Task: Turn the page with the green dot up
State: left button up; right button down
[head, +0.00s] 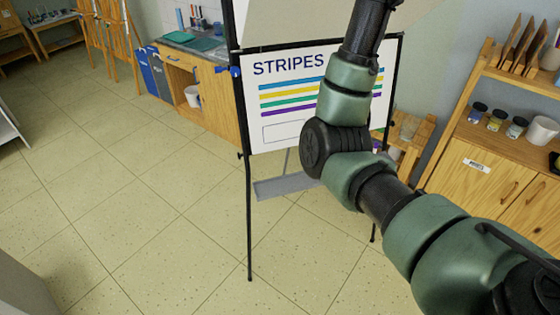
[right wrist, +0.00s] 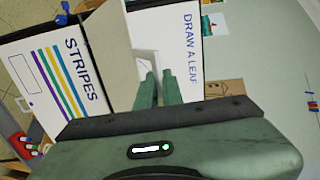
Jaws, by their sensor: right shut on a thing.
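A flip chart stands on a black-framed easel. Its front sheet, headed STRIPES (head: 285,110), has blue, yellow, green and purple bars and an outlined box; it also shows at the left of the right wrist view (right wrist: 58,82). A plain beige sheet (head: 280,22) is raised above it. In the right wrist view a white sheet headed DRAW A LEAF (right wrist: 188,50) stands beside the plain beige surface (right wrist: 104,50). My right gripper (right wrist: 157,76) is shut on a sheet at its edge; the exact grip is hard to see. I cannot make out a green dot on a sheet.
The easel's leg (head: 248,215) stands on open tiled floor (head: 140,220). A wooden cabinet (head: 490,165) with paint jars is on the right. A sink counter (head: 205,75) and a blue bin (head: 153,72) are behind to the left. My right arm covers part of the chart.

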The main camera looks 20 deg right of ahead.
jog(key=shift+w+d+r, duration=0.2)
jog(key=shift+w+r, duration=0.85)
jog(key=shift+w, duration=0.1)
jog(key=shift+w+d+r, duration=0.15)
jog(key=shift+w+r, duration=0.9)
jog(key=shift+w, duration=0.1)
jog(key=w+r, duration=0.4)
jog(key=w, duration=0.4)
jog(key=shift+d+r, duration=0.4)
jog(key=shift+r, duration=0.1)
